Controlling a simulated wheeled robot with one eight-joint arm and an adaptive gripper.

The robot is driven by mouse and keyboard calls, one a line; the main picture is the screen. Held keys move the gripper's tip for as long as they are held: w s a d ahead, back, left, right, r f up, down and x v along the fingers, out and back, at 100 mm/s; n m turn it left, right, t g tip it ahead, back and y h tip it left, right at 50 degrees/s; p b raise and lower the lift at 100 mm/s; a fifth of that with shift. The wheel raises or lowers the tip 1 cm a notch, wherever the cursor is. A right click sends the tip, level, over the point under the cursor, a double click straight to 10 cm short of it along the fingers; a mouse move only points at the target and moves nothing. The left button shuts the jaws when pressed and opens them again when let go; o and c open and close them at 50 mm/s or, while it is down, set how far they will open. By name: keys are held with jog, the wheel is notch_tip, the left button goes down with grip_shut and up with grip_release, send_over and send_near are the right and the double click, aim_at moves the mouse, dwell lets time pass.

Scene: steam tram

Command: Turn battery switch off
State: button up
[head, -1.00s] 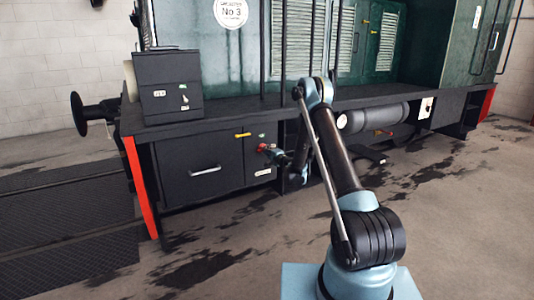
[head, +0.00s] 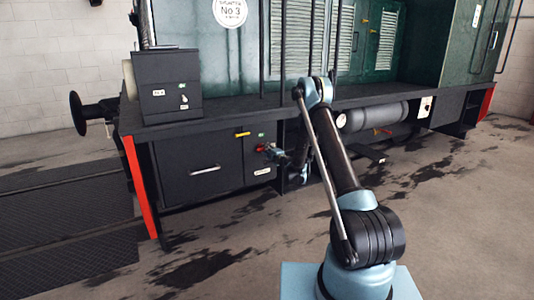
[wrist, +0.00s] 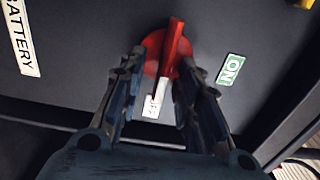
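The red battery switch (wrist: 168,60) is a round knob with a raised bar handle on a dark panel in the wrist view. The bar runs from the top of the picture down towards a pale label (wrist: 154,106), whose text is partly hidden. A green ON label (wrist: 229,69) is to the right of the knob, and a white BATTERY label (wrist: 20,38) is at upper left. My gripper (wrist: 163,66) is open, with one finger on each side of the knob and gaps to the bar. In the head view the switch (head: 260,148) is small, beside my gripper (head: 271,152).
A yellow handle (head: 243,134) is just above left of the switch. A drawer-like panel with a silver handle (head: 205,170) is to the left. A dark box (head: 168,88) stands on the running board. A grey cylinder (head: 376,117) hangs to the right. Floor in front is clear.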

jog(key=v, duration=0.7)
jog(key=shift+d, duration=0.15)
jog(key=shift+s, duration=0.15)
